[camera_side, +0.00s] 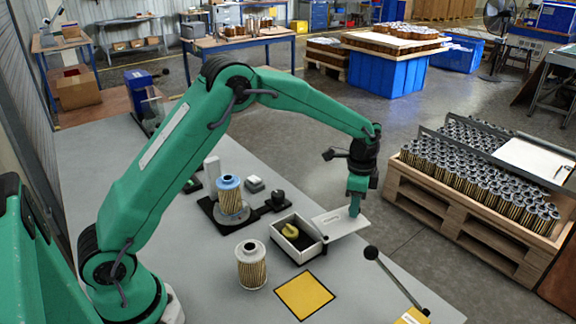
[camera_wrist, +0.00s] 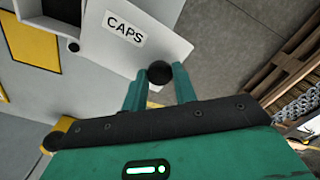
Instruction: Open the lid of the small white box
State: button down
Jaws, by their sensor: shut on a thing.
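The small white box (camera_side: 309,252) stands on the grey table with its top uncovered; a yellow object (camera_side: 291,231) shows inside. Its white lid (camera_side: 338,224) lies swung out to the right side of the box. The lid (camera_wrist: 160,36) bears the label "CAPS" in the wrist view. My gripper (camera_side: 357,206) is at the lid's outer end, pointing down. In the wrist view my gripper (camera_wrist: 158,80) is shut on the lid's black round knob (camera_wrist: 160,72). The box (camera_wrist: 38,24) is partly cut off at the upper left there.
A yellow square (camera_side: 305,295) is marked in front of the box. A pleated filter (camera_side: 251,267) stands left of it, and another filter (camera_side: 230,198) stands on a black fixture behind. A lever with a black knob (camera_side: 371,253) rises at the right table edge.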

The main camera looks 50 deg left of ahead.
jog(key=c, duration=1.1)
grip_release()
notch_tip(320, 180, up, 7)
jog(key=shift+f, duration=0.1)
jog(key=shift+r, duration=0.5)
jog(key=shift+r, duration=0.1)
